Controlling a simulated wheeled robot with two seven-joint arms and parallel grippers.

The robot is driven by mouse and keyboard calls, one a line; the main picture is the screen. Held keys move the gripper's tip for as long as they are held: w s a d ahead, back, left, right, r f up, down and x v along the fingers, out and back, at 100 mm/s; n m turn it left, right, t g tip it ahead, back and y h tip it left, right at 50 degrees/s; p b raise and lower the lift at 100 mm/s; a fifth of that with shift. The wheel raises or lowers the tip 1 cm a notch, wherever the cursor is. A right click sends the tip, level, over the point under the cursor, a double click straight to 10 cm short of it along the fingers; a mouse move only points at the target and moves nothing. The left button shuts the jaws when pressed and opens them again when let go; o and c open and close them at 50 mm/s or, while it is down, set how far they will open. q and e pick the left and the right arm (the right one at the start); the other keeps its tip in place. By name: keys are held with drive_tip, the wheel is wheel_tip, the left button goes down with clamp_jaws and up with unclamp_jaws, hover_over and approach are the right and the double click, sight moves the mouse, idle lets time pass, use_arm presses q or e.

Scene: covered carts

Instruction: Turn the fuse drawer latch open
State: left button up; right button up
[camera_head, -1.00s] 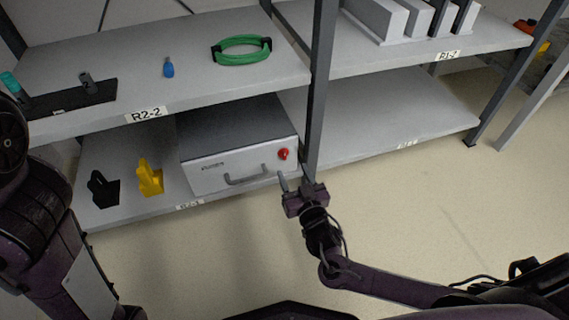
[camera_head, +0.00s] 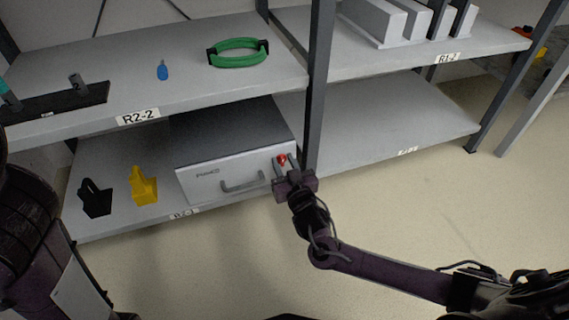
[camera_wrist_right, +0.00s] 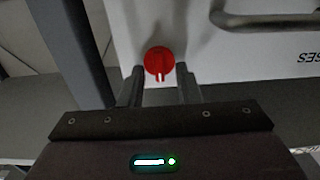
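The fuse drawer (camera_head: 222,178) is a grey box with a light front and a bar handle (camera_head: 242,184), on the lower shelf. Its latch is a round red knob (camera_head: 281,159) at the right of the front. In the right wrist view the red knob (camera_wrist_right: 159,62) has a pale mark at its lower edge. My right gripper (camera_head: 283,163) is open, its fingers pointing at the knob. In the wrist view its fingertips (camera_wrist_right: 160,75) lie to either side of and just below the knob; contact cannot be told. My left gripper is not in view.
A dark shelf post (camera_head: 317,90) stands just right of the drawer, close to my right gripper. A yellow holder (camera_head: 144,186) and a black holder (camera_head: 95,198) stand left of the drawer. The lower shelf at right (camera_head: 390,115) is clear.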

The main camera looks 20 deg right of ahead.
drive_tip(key=c, duration=0.3)
